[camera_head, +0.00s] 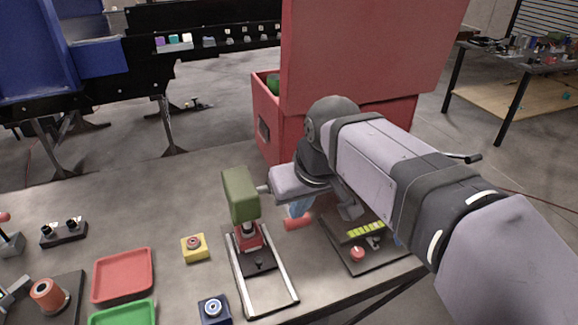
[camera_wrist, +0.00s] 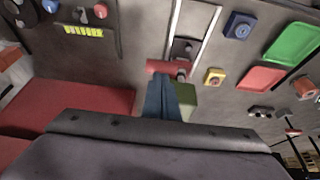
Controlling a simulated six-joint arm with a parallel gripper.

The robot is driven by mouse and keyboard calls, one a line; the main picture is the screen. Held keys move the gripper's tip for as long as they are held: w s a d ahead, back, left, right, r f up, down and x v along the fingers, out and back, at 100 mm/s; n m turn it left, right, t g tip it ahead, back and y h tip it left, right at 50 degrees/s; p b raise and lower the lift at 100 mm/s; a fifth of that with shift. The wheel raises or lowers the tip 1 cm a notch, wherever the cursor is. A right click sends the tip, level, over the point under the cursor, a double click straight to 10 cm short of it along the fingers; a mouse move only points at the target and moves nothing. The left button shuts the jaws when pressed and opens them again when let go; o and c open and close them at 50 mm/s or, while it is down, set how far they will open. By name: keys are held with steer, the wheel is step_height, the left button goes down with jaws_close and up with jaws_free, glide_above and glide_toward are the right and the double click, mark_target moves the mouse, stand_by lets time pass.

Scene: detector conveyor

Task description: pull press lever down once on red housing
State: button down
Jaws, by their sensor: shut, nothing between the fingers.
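The press has an olive-green head (camera_head: 240,195) over a small red housing (camera_head: 249,238), on a dark base with two pale rails. Its red-gripped lever (camera_head: 297,222) sticks out to the right of the press in the head view. My gripper (camera_head: 298,211) is shut and empty, its blue fingers pointing down just above the red grip. In the wrist view the fingers (camera_wrist: 160,82) reach to the red grip (camera_wrist: 163,67), beside the green head (camera_wrist: 186,98). I cannot tell whether they touch it. The wrist and fingers partly hide the lever.
A panel with a red knob and yellow strip (camera_head: 366,230) lies right of the press. A large red bin (camera_head: 266,125) stands behind.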

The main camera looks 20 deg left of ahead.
mark_target(299, 225)
steer(key=shift+f, duration=0.3)
steer(key=shift+s+d+f+b, duration=0.15)
steer(key=shift+f+b, duration=0.7)
steer(key=shift+b, duration=0.05)
steer(key=shift+f+b, duration=0.75)
steer(key=shift+f, duration=0.45)
steer(key=shift+f+b, duration=0.65)
steer(key=shift+s+f+b, duration=0.1)
steer(key=shift+f+b, duration=0.35)
steer(key=shift+f, duration=0.5)
stand_by(1.2)
